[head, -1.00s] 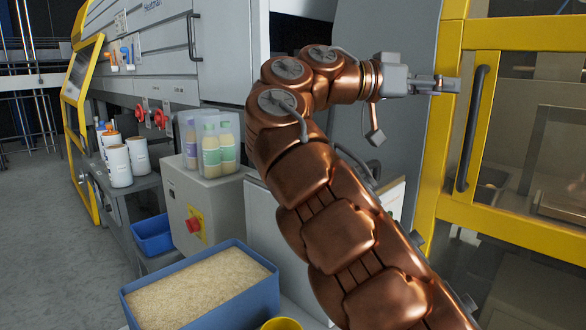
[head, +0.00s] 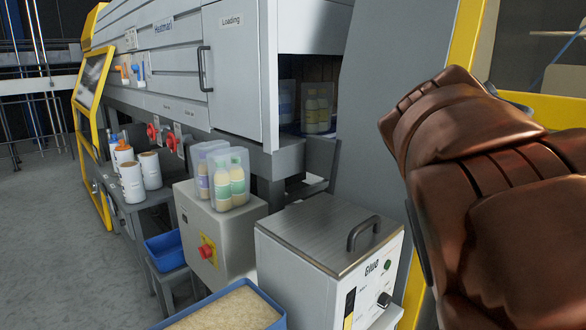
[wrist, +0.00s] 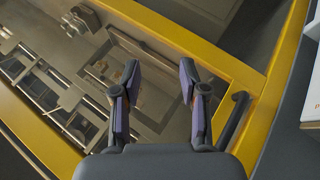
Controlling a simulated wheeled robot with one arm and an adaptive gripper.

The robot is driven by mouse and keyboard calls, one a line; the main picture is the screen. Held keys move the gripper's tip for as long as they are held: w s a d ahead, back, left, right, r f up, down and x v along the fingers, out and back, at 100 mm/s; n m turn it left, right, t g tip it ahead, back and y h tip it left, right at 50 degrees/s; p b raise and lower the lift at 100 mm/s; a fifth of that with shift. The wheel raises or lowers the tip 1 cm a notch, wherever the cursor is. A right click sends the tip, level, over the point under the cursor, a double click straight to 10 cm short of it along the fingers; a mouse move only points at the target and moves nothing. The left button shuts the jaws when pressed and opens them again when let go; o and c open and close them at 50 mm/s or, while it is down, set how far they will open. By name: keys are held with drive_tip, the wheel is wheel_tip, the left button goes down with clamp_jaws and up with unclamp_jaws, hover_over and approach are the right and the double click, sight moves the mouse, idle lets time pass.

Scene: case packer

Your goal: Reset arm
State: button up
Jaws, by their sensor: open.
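My gripper (wrist: 160,95) shows in the wrist view with its two fingers apart and nothing between them. It points at the yellow-framed door (wrist: 225,65) with its clear panel, and the dark door handle (wrist: 232,120) lies to the right of the fingers. I cannot tell how far the fingers are from the door. In the head view my copper arm fills the right side, and my gripper is out of that view.
A glue machine (head: 330,240) with a top handle stands left of my arm. A grey box with a red button (head: 205,250) carries bottles in a clear case (head: 222,180). A blue bin of granules (head: 278,300) is in front. Open floor (head: 60,230) lies at left.

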drive_tip(key=s+a+f+n+y+p, duration=0.3)
drive_tip(key=s+a+f+y+p, duration=0.1)
drive_tip(key=s+a, duration=0.5)
drive_tip(key=s+a+f+n+g+y+p, duration=0.1)
drive_tip(key=s+a+f+n+y+p, duration=0.2)
drive_tip(key=s+a+f+p, duration=0.3)
drive_tip(key=s+a+f+y, duration=0.1)
drive_tip(key=s+a+f, duration=0.1)
drive_tip(key=s+a, duration=0.1)
drive_tip(key=shift+s+n+g+y, duration=0.3)
drive_tip(key=shift+s+n+y, duration=0.1)
drive_tip(key=shift+s, duration=0.15)
drive_tip(key=shift+f, duration=0.1)
